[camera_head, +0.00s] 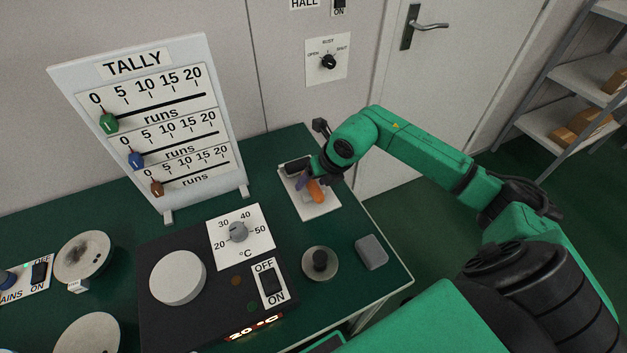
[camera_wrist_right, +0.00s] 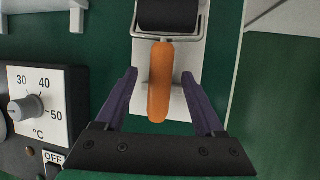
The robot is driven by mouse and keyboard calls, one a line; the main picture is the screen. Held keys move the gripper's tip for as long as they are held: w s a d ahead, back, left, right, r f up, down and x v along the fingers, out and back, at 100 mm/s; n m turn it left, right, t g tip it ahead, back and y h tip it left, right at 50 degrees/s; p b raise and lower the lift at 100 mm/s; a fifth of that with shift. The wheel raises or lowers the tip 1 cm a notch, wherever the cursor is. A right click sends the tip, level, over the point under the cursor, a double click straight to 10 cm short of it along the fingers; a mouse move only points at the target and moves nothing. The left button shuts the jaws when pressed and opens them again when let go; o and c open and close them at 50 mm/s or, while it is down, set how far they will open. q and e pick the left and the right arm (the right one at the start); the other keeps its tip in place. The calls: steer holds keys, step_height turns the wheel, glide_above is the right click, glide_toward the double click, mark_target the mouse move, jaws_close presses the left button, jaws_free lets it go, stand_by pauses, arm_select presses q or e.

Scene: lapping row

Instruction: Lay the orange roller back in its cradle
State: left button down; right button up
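The orange roller has an orange handle (camera_wrist_right: 160,85), a wire frame and a black roller head (camera_wrist_right: 170,15). It lies over a white plate (camera_wrist_right: 190,60), which seems to be its cradle, at the bench's back right. In the head view the orange handle (camera_head: 316,190) and black head (camera_head: 297,165) show there too. My right gripper (camera_wrist_right: 160,75) is open, with its purple fingers on either side of the handle and gaps on both sides. In the head view the right gripper (camera_head: 308,184) partly covers the roller. Whether the roller is fully seated I cannot tell. My left gripper is out of view.
A black heater box with a round plate (camera_head: 178,278) and a dial (camera_head: 238,231) stands left of the cradle. A dark-knobbed disc (camera_head: 320,263) and a grey block (camera_head: 371,252) lie in front. The tally board (camera_head: 150,120) stands behind at the left.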

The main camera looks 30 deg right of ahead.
steer(key=b+v, duration=0.2)
steer(key=v, duration=1.2)
steer(key=shift+r+b, duration=0.2)
steer(key=shift+b, duration=0.15)
steer(key=shift+s+d, duration=0.15)
